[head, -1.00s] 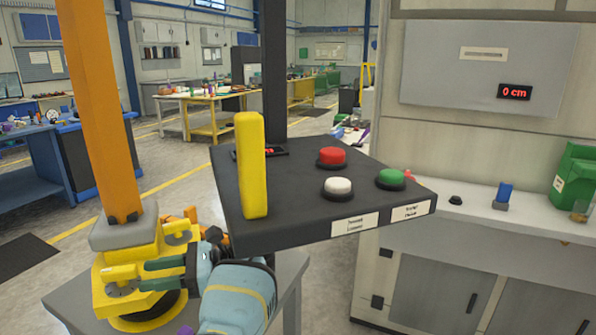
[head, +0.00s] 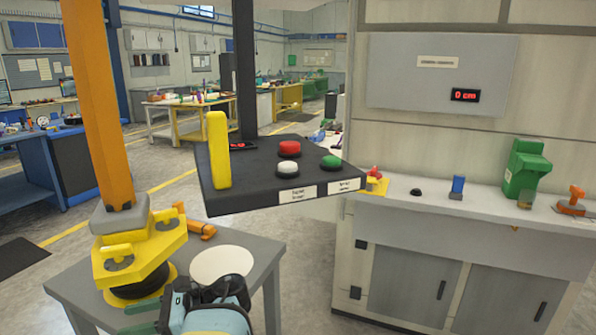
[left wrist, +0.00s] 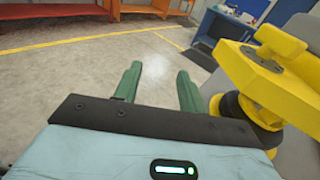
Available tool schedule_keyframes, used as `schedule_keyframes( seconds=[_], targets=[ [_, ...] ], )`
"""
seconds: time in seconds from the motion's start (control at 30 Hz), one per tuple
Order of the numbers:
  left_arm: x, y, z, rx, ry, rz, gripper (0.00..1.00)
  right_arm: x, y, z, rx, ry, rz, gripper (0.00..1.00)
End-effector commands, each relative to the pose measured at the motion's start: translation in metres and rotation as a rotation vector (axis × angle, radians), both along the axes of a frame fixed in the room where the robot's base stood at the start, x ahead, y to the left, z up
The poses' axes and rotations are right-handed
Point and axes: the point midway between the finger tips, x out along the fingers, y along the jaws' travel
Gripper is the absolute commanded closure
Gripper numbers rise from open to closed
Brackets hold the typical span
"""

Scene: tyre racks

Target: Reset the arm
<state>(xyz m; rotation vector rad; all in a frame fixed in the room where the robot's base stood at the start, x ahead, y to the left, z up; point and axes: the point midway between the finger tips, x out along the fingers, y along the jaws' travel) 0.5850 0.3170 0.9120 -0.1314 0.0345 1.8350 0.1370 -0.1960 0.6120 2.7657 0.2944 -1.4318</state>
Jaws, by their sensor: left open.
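A yellow arm base (head: 140,255) with an orange upright (head: 98,105) stands on a grey table at the left. A dark control panel (head: 260,185) beside it carries a red button (head: 289,148), a white button (head: 288,168), a green button (head: 331,162) and an upright yellow bar (head: 218,150). My left gripper (head: 140,317) is at the bottom, below the yellow base, with its green fingers partly cut off. In the left wrist view my left gripper (left wrist: 157,80) is open and empty, with the yellow base (left wrist: 265,85) to its right. My right gripper is not visible.
A wall display (head: 465,95) reads 0 cm. A white counter (head: 400,200) at the right holds a blue item (head: 458,186), a green machine (head: 526,168) and an orange tool (head: 572,200). A white disc (head: 222,264) lies on the grey table (head: 262,265). Open floor shows behind.

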Motion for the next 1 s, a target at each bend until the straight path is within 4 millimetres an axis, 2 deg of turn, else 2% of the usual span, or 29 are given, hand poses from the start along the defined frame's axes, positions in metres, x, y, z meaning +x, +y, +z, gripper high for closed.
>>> schedule_keyframes(
  seconds=[0.3, 0.6, 0.8, 1.0],
  targets=[
    [-0.039, 0.043, -0.110, -0.149, -0.178, -0.078, 0.59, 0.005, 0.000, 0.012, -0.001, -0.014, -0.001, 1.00],
    [-0.092, 0.066, -0.201, -0.326, -0.426, -0.141, 0.59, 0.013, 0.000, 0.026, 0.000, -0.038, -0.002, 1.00],
    [-0.141, 0.066, -0.255, -0.500, -0.661, -0.168, 0.59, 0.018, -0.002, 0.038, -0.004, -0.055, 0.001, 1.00],
    [-0.194, 0.047, -0.288, -0.715, -0.909, -0.155, 0.59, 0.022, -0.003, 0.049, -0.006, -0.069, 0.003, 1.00]
  ],
)
